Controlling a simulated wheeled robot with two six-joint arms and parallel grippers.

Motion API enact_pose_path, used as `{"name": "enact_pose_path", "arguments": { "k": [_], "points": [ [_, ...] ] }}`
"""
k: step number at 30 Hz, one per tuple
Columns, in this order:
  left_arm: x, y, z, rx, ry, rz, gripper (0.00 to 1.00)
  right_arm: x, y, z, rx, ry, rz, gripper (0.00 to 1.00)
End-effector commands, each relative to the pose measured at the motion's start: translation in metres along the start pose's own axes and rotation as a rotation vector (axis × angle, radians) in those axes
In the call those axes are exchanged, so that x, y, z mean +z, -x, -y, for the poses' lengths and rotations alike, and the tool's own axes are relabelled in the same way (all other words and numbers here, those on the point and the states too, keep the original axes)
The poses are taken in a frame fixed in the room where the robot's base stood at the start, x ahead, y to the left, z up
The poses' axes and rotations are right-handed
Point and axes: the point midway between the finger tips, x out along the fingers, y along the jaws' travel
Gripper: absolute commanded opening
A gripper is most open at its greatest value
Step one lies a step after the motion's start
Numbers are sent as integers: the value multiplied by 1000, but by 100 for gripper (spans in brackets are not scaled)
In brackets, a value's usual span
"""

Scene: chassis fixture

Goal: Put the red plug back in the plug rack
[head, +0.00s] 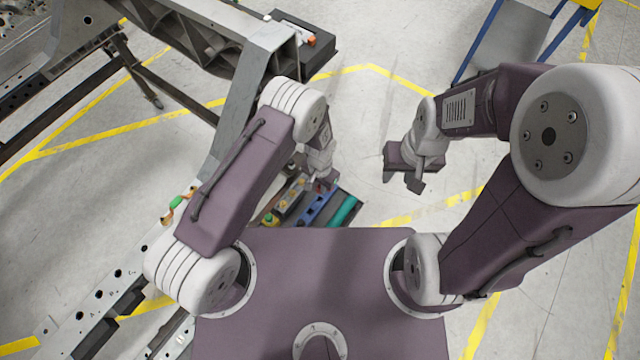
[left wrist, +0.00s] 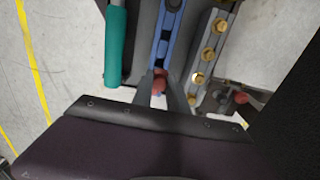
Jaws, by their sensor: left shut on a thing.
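My left gripper (left wrist: 160,92) is shut on the red plug (left wrist: 159,84), which shows between its fingertips in the left wrist view. The plug is at the near end of a blue rail (left wrist: 168,45) with dark round spots; I cannot tell whether it touches the rail. A grey bar (left wrist: 205,68) with several brass plugs lies just to the right. I cannot tell which of the two is the plug rack. In the head view, my left gripper (head: 325,183) is over the tray area and hides the plug. My right gripper (head: 402,182) is open and empty over the floor.
A teal cylinder (left wrist: 115,48) lies left of the blue rail, and also shows in the head view (head: 345,212). A small red part (left wrist: 241,97) is right of the grey bar. A large metal chassis frame (head: 245,75) stands at the upper left. Floor around my right gripper is clear.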

Motion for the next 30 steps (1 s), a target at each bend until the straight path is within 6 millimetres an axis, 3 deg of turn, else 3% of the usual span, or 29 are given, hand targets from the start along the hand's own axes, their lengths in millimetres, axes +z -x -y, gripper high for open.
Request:
{"name": "enact_pose_path", "arguments": {
  "k": [18, 30],
  "points": [
    [0, -56, 0, 0, 0, 0, 0, 5, -44, -1, 0, 0, 0, 36],
    [0, -58, 0, 0, 0, 0, 0, 5, -45, -1, 0, 0, 0, 36]
  ]
}}
